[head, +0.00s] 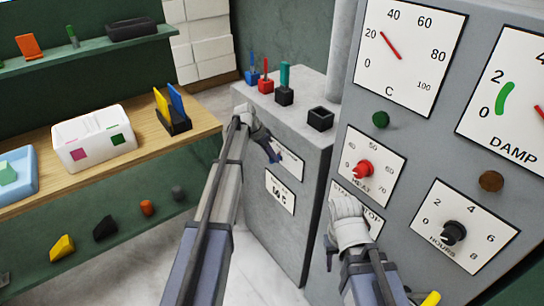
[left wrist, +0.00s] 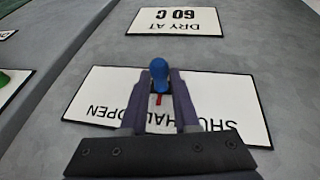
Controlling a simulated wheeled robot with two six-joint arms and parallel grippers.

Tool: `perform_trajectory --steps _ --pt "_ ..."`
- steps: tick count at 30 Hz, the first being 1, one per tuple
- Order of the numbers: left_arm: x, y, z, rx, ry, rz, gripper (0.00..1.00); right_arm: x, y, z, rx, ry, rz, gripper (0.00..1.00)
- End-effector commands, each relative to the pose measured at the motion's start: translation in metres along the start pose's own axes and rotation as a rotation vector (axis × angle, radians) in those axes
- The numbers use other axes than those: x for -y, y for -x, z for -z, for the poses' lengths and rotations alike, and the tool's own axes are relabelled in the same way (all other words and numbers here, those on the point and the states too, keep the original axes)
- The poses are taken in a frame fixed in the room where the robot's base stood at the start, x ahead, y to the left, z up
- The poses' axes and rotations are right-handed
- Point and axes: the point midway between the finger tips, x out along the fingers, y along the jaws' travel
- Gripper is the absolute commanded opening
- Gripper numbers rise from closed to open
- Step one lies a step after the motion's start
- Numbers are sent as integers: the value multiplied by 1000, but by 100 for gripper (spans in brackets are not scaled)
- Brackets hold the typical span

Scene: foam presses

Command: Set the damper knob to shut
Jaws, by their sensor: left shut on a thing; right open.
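The damper knob (left wrist: 159,72) is blue with a red pointer mark, on a white label plate (left wrist: 95,88) reading OPEN, HALF and SHUT, upside down in the left wrist view. The red mark points toward the middle of the plate, about at HALF. My left gripper (left wrist: 158,88) is shut on the knob, one finger on each side. In the head view my left gripper (head: 268,147) covers the knob, and part of the plate (head: 290,161) shows beside it. My right gripper (head: 345,207) is open in front of the START/STOP plate; its fingertips are hard to make out.
A DRY AT 60 C plate (left wrist: 180,18) is on the same grey cabinet. Coloured pieces and a black holder (head: 320,118) stand on its top. The panel at right has a red heat knob (head: 364,169) and a black hours knob (head: 453,233). A wooden shelf (head: 135,160) is at left.

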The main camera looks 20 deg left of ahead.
Motion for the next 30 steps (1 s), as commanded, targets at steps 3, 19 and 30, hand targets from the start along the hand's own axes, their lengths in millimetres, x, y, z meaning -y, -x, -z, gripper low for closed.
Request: perform_trajectory --steps 3,19,30 --pt "0 0 0 0 0 0 0 0 0 0 0 0 0 50" --pt "1 0 0 0 0 0 0 0 0 0 0 0 0 50" --pt "60 10 6 0 1 0 0 0 0 0 0 0 0 50"
